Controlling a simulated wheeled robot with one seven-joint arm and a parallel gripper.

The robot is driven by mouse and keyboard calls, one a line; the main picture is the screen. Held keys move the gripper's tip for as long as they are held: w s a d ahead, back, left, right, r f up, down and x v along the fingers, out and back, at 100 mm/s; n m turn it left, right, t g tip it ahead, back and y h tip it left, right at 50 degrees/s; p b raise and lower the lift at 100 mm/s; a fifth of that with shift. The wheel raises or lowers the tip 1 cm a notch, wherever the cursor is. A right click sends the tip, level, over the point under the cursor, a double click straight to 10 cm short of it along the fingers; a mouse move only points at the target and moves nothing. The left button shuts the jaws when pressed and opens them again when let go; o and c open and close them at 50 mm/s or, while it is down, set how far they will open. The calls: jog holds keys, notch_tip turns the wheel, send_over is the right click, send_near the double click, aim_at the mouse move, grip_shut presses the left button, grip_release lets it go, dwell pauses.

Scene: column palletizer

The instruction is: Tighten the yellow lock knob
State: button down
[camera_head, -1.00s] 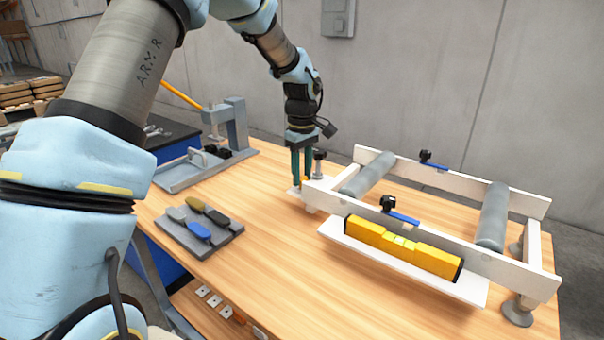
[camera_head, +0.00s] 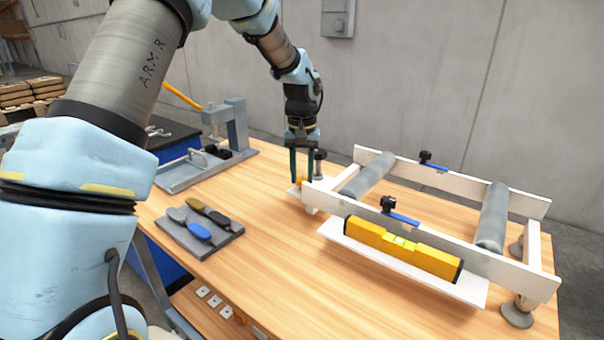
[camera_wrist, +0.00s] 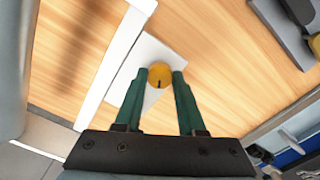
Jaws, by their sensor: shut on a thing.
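The yellow lock knob (camera_wrist: 160,76) is a round knob with a dark mark, seen in the wrist view on a white plate (camera_wrist: 146,53). My gripper (camera_wrist: 157,78) points down with its two green fingers on either side of the knob, shut on it. In the head view my gripper (camera_head: 301,180) is at the near left corner of the white roller frame (camera_head: 330,205). There the knob (camera_head: 302,183) is mostly hidden, with a bit of yellow showing between the fingertips.
A yellow level (camera_head: 400,247) rests on a white ledge (camera_head: 345,240) along the frame's front. Two grey rollers (camera_head: 492,215) span the frame. A grey tray with coloured tools (camera_head: 197,231) lies left on the wooden table, and a grey press fixture (camera_head: 236,125) stands behind it. The table's front middle is clear.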

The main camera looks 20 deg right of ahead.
aim_at(302, 178)
jog(key=m, duration=0.5)
jog(key=shift+m, duration=0.3)
dwell(0.4)
jog(key=c, duration=0.5)
grip_release()
jog(key=shift+r, duration=0.1)
notch_tip(302, 178, up, 11)
jog(key=b, duration=0.2)
jog(key=shift+f, duration=0.2)
